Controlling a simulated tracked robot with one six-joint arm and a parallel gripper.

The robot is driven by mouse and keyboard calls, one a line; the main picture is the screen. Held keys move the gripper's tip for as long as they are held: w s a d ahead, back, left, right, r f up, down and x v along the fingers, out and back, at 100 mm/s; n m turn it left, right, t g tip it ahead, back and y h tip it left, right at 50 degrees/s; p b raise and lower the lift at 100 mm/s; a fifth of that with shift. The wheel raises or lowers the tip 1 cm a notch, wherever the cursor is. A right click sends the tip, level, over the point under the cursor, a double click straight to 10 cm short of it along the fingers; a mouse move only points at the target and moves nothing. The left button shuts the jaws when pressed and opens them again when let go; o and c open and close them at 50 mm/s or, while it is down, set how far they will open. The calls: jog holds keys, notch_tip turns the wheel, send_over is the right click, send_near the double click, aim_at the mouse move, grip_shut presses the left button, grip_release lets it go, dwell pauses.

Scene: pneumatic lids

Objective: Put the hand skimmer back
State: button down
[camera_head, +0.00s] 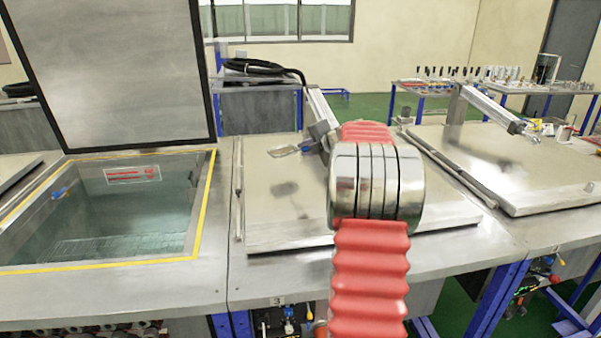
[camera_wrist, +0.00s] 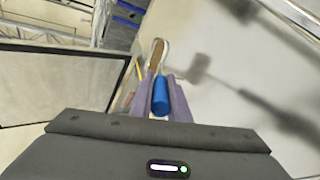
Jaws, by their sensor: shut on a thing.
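The hand skimmer has a blue handle and a flat wire-rimmed head. In the head view the skimmer (camera_head: 287,150) hangs above the closed metal lid of the middle station, head pointing left. In the wrist view its blue handle (camera_wrist: 160,97) lies between the fingers, with the head beyond them. My gripper (camera_wrist: 162,86) is shut on that handle. In the head view my own red-sleeved arm hides most of the gripper. A blurred shadow lies on the closed lid (camera_head: 360,215), so the skimmer appears clear of it.
An open tank (camera_head: 105,235) with liquid and a yellow rim is at left, its raised lid (camera_head: 120,70) behind it. A small blue item (camera_head: 60,193) sits at its left wall. A black hose (camera_head: 262,68) lies behind. Another closed lid (camera_head: 520,170) is at right.

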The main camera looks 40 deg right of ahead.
jog(key=shift+f, duration=1.95)
jog(key=shift+f, duration=1.85)
jog(key=c, duration=1.7)
grip_release()
jog(key=shift+f, duration=0.1)
jog(key=v, duration=1.2)
jog(key=shift+a, duration=0.1)
